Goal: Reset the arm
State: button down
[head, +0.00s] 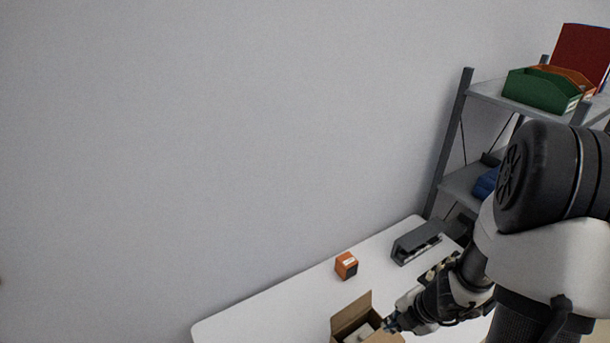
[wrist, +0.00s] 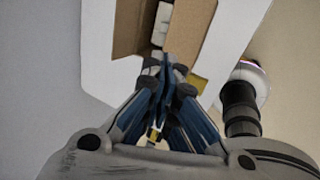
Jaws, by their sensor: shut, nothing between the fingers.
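My gripper (wrist: 160,72) shows in the wrist view with its blue-sided fingers together, shut and empty. Its tips lie over the near edge of an open cardboard box (wrist: 128,30) in the picture; I cannot tell whether they touch it. In the head view my gripper (head: 388,325) is small, at the right side of the same box (head: 350,313). A pale item (head: 360,333) lies inside the box. My arm fills the lower right of the head view and hides part of the table.
The white table (head: 270,310) stands along a grey wall. An orange box (head: 346,266) and a dark grey device (head: 417,243) stand on it. A shelf rack (head: 455,140) with a green bin (head: 540,90) rises at the right. The table's left part is clear.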

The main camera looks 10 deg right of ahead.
jog(key=a+r+n+y+b, duration=0.1)
jog(key=a+r+n+b, duration=0.35)
jog(key=n, duration=0.65)
jog(key=a+r+n+y+b, duration=0.1)
jog(key=a+r+n+b, duration=0.1)
jog(key=a+r+n, duration=0.7)
jog(key=s+n+h+b, duration=0.2)
jog(key=s+n, duration=0.5)
jog(key=n, duration=0.7)
jog(key=s+a+n+h+b, duration=0.1)
jog(key=s+n+b, duration=0.3)
jog(key=n, duration=1.1)
jog(key=s, duration=0.3)
jog(key=shift+f+t+h+b, duration=0.2)
jog(key=shift+t+h+b, duration=0.1)
jog(key=shift+h+b, duration=0.1)
